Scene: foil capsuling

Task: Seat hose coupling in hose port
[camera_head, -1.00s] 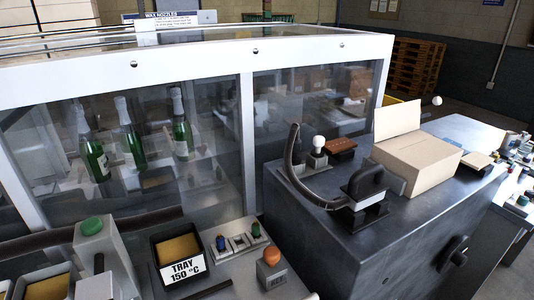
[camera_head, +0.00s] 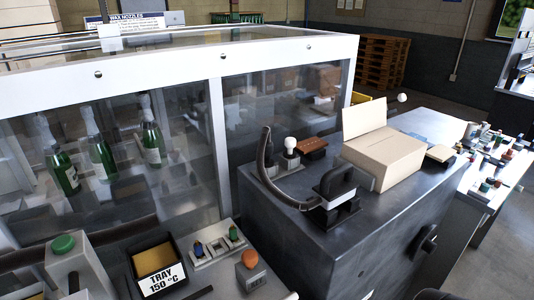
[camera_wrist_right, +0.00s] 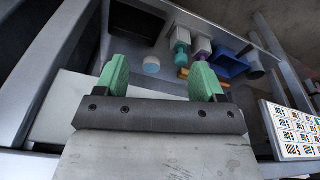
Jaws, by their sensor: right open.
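A curved dark hose (camera_head: 266,165) stands on the dark cabinet top in the head view. One end rises freely and the lower end runs to a black handled block (camera_head: 335,186). I cannot tell whether this block is the hose coupling or the hose port, or whether the parts are seated. A white round knob on a small base (camera_head: 291,146) stands just behind the hose. My right gripper (camera_wrist_right: 159,80) is open in the right wrist view, its green fingertips wide apart with nothing gripped. The hose is not recognisable there. My left gripper is not in view.
A glazed enclosure (camera_head: 215,130) holds green bottles. A labelled tray (camera_head: 158,265) is at front left. The right wrist view shows a bin with a blue container (camera_wrist_right: 229,65) and a keypad (camera_wrist_right: 295,131).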

